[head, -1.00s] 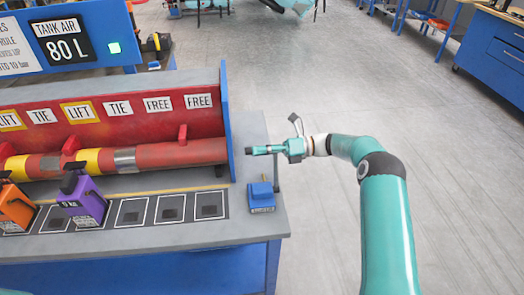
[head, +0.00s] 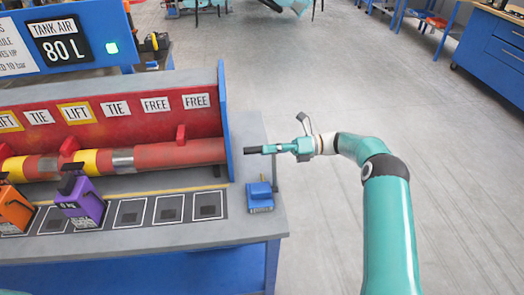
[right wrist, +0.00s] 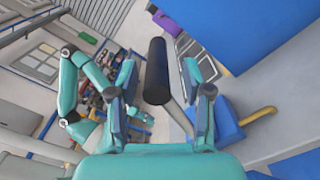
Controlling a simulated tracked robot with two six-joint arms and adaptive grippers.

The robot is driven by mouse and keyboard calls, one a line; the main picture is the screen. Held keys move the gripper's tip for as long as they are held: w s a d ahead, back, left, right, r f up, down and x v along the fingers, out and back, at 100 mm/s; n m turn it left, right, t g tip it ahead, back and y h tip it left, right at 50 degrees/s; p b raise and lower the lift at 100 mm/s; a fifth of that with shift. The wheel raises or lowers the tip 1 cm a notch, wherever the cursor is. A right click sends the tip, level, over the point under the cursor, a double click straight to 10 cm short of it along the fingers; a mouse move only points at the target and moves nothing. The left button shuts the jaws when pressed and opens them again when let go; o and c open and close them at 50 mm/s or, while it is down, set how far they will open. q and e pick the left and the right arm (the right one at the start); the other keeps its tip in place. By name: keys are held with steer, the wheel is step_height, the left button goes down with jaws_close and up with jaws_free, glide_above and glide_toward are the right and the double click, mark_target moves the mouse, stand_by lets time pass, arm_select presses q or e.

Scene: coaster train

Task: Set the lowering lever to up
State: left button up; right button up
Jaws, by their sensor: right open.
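The lever's black handle (head: 253,150) lies level at the top of a thin dark rod (head: 275,175), which stands up beside the blue lever block (head: 260,200) at the bench's right end. My right gripper (head: 276,148) is at the handle's right end. In the right wrist view the black handle (right wrist: 156,72) lies between the two open fingers (right wrist: 162,95), with gaps on both sides. The grey rod (right wrist: 178,115) runs from it towards the blue block (right wrist: 228,122). Whether anything touches is hard to tell.
A blue end panel (head: 225,120) stands just left of the handle. Left of it lies a red and yellow pipe (head: 180,153) behind a purple unit (head: 82,203) and an orange unit (head: 14,210). The floor (head: 330,80) right of the bench is open.

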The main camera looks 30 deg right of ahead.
steer(key=v, duration=0.9)
steer(key=shift+s, duration=0.1)
